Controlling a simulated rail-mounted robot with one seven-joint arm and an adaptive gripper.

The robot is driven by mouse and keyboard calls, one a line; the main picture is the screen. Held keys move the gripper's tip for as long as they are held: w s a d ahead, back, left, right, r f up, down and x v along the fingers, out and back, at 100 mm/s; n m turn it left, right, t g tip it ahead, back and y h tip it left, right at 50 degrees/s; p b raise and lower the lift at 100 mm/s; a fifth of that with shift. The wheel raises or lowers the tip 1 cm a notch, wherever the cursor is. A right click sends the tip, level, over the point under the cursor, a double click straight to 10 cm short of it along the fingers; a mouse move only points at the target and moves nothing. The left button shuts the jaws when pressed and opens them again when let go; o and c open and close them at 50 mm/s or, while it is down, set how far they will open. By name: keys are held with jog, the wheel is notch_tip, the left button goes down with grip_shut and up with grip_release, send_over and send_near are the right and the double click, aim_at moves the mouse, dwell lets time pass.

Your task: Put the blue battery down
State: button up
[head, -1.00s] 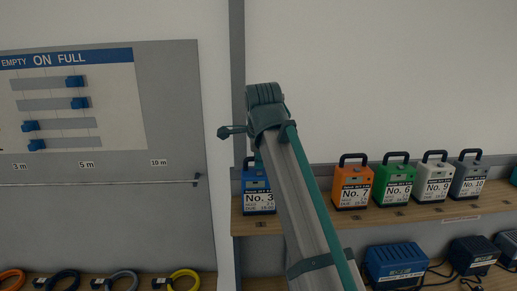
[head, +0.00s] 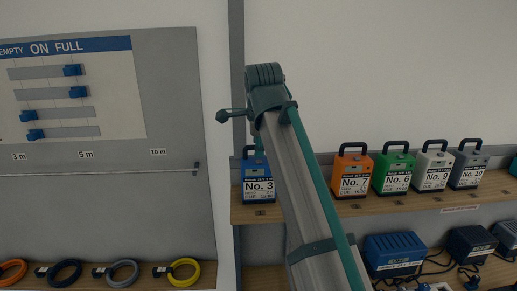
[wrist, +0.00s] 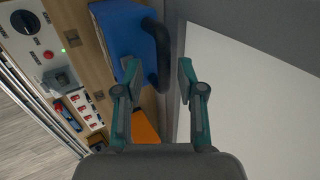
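The blue battery (head: 257,184), labelled No. 3, stands upright at the left end of the upper wooden shelf (head: 330,211). My arm hides part of its right side. In the wrist view the blue battery (wrist: 120,34) is at the upper left, with its black handle (wrist: 161,55) toward the fingers. My gripper (wrist: 159,75) is open. The handle reaches into the gap between the fingertips, and neither finger looks closed on it. In the head view my gripper is mostly hidden behind my arm, just above the battery.
Orange (head: 352,174), green (head: 392,174), white (head: 433,170) and grey (head: 469,169) batteries stand to the right on the same shelf. Chargers (head: 394,253) with cables sit below. A grey panel (head: 110,220) and several coiled cables (head: 183,272) are at the left.

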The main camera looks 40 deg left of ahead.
jog(key=b+v, duration=0.2)
jog(key=v, duration=0.8)
jog(key=shift+r+b, duration=0.15)
jog(key=shift+b, duration=0.15)
jog(key=shift+d, duration=0.1)
